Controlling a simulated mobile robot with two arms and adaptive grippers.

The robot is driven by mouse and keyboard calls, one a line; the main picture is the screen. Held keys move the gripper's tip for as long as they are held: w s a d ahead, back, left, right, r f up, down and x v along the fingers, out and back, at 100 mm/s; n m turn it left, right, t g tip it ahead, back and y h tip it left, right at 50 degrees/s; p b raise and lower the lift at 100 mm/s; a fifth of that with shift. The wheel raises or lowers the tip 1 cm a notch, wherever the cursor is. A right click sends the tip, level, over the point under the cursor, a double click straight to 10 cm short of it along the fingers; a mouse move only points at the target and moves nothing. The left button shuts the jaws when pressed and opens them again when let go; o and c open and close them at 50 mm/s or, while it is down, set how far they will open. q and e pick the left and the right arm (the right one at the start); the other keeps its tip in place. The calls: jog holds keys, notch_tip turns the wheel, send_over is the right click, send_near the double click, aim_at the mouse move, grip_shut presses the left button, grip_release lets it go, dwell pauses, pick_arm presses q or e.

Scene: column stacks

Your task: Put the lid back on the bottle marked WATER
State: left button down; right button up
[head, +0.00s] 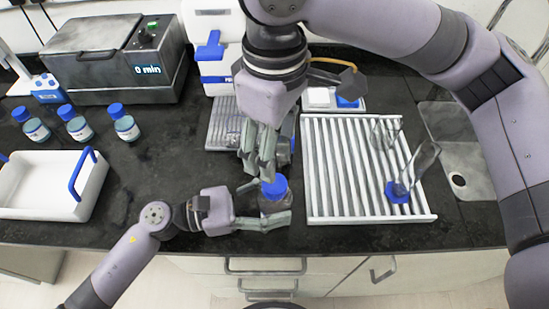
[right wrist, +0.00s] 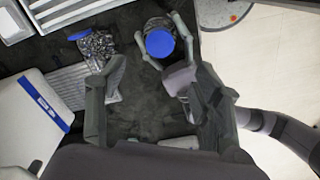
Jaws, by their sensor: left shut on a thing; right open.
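A clear bottle (head: 272,207) with a blue lid (head: 275,187) on top stands upright near the counter's front edge. My left gripper (head: 268,218) is shut around its body from the left. In the right wrist view the round blue lid (right wrist: 160,42) shows from above, with the left fingers around the bottle. I cannot read a label on this bottle or tell whether the lid is tight. My right gripper (head: 258,170) is open and points down, just above and left of the lid. Its fingers (right wrist: 146,80) hold nothing.
Several blue-capped bottles (head: 76,128) stand at the left, behind a white tray (head: 50,212) with blue handles. A white slatted rack (head: 318,190) with glassware is at the right. A speckled container (right wrist: 98,48) with blue on it is near the held bottle.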

jog(key=shift+r, duration=0.65)
pick_arm(q)
jog(key=c, duration=0.5)
grip_release()
jog(key=a, duration=0.4)
jog(key=s+a, duration=0.1)
jog(key=a, duration=0.3)
jog(key=s+a, duration=0.1)
jog(key=a, duration=0.2)
jog(key=shift+s+a, duration=0.15)
jog(key=shift+a, duration=0.25)
